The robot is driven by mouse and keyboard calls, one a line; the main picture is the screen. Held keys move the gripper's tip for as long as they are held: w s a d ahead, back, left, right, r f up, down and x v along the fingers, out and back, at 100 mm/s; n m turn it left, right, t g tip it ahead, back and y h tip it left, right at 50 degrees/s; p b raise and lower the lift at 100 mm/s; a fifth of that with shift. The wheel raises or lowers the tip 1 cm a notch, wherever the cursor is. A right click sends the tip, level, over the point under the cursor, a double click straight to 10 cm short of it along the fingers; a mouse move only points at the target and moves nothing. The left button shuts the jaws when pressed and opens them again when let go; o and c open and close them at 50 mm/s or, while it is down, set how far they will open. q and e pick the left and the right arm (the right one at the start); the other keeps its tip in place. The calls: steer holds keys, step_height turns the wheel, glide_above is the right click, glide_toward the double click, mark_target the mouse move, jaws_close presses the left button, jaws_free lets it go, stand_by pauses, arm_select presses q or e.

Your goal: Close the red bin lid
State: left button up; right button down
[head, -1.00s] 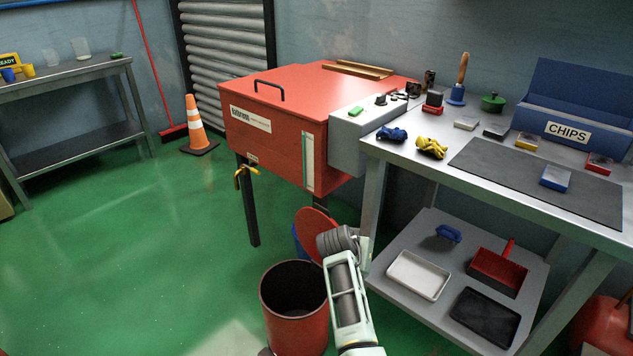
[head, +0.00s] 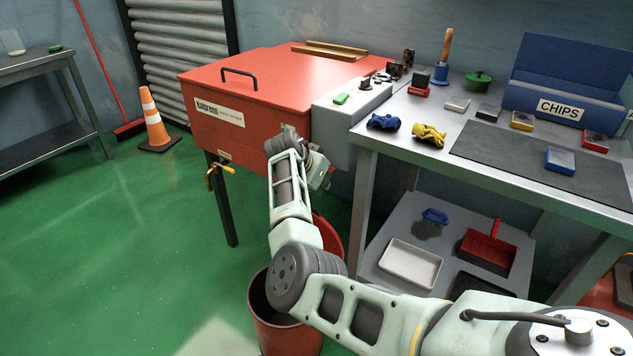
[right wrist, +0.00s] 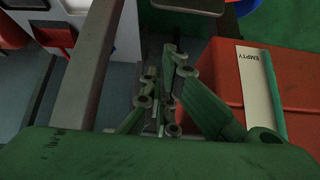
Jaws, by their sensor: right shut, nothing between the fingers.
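The round red bin (head: 262,328) stands on the green floor at the bottom of the head view, its mouth open and dark inside. Its red lid (head: 331,238) stands raised at the bin's back edge, partly hidden by my right arm. My right gripper (head: 322,176) is up in front of the red cabinet's right end, above the lid and apart from it. In the right wrist view its fingers (right wrist: 166,100) are together with nothing between them. My left gripper is out of view.
The red cabinet (head: 235,135) stands behind the bin; its gauge strip (right wrist: 262,90) is close by in the wrist view. The steel workbench (head: 395,152) with a lower shelf is to the right. An orange cone (head: 154,122) stands left. Green floor left of the bin is clear.

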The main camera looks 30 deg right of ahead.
steer(key=shift+s+a+f, duration=0.2)
steer(key=shift+a+f, duration=0.3)
steer(key=shift+a, duration=0.05)
steer(key=shift+s+a+f, duration=0.15)
steer(key=shift+a+f, duration=0.35)
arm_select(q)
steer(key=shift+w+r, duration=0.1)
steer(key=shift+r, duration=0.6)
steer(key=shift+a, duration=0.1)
arm_select(e)
steer(key=shift+f, duration=0.1)
